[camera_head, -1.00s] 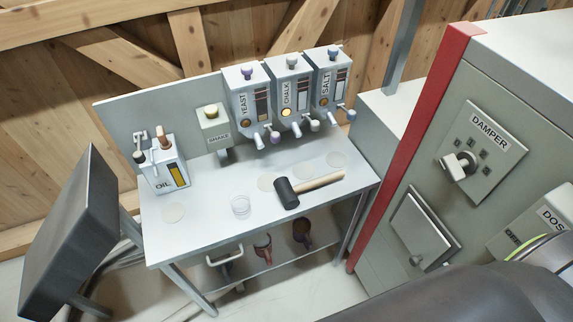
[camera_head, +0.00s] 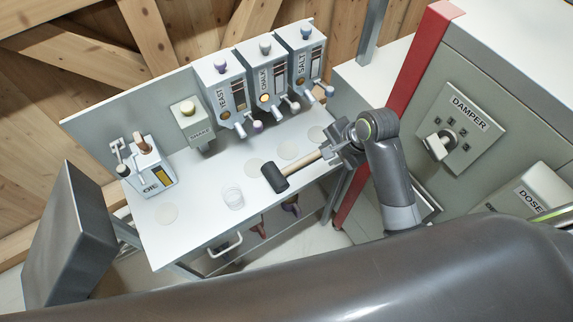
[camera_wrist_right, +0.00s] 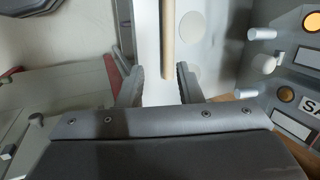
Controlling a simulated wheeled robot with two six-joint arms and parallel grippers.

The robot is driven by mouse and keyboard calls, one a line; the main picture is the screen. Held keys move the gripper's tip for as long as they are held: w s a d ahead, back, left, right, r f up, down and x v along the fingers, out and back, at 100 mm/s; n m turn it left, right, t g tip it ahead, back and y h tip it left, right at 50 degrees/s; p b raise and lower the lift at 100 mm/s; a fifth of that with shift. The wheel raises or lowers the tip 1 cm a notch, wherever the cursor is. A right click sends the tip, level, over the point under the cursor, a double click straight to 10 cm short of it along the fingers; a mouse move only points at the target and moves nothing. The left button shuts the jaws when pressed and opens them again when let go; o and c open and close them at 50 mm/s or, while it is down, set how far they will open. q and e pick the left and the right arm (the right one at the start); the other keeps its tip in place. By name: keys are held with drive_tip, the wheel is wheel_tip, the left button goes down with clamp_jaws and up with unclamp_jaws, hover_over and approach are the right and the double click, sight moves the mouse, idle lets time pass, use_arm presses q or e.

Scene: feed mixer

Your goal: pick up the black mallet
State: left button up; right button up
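The black mallet lies on the white table (camera_head: 205,180), with its dark head (camera_head: 274,178) to the left and its pale wooden handle (camera_head: 304,163) pointing up and right. My right gripper (camera_head: 338,152) is at the free end of the handle, near the table's right edge. In the right wrist view the two fingers (camera_wrist_right: 160,84) are spread apart, and the handle (camera_wrist_right: 167,38) runs in between them, closer to the right-hand finger. I see no finger pressing on it. The mallet head is outside the wrist view. My left gripper is not in view.
Yeast, chalk and salt dispensers (camera_head: 265,85) stand along the table's back. A cabinet with a damper panel (camera_head: 460,132) and red edge stands close on the right.

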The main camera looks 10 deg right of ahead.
wheel_tip(320, 180, up, 2)
drive_tip(key=p, duration=0.1)
hover_over(302, 163)
drive_tip(key=s+d, duration=0.2)
drive_tip(key=s, duration=0.1)
drive_tip(key=shift+m, duration=0.4)
drive_tip(key=f, duration=0.9)
drive_tip(key=shift+w+a+f, duration=0.2)
drive_tip(key=shift+w+f, duration=0.05)
drive_tip(key=shift+f, duration=0.05)
drive_tip(key=shift+w+a+f, duration=0.15)
drive_tip(key=shift+w+f, duration=0.05)
drive_tip(key=shift+f, duration=0.3)
drive_tip(key=shift+w+a+f+p, duration=0.15)
drive_tip(key=shift+w+f+p, duration=0.1)
drive_tip(key=shift+f+p, duration=0.15)
drive_tip(key=shift+x, duration=2.05)
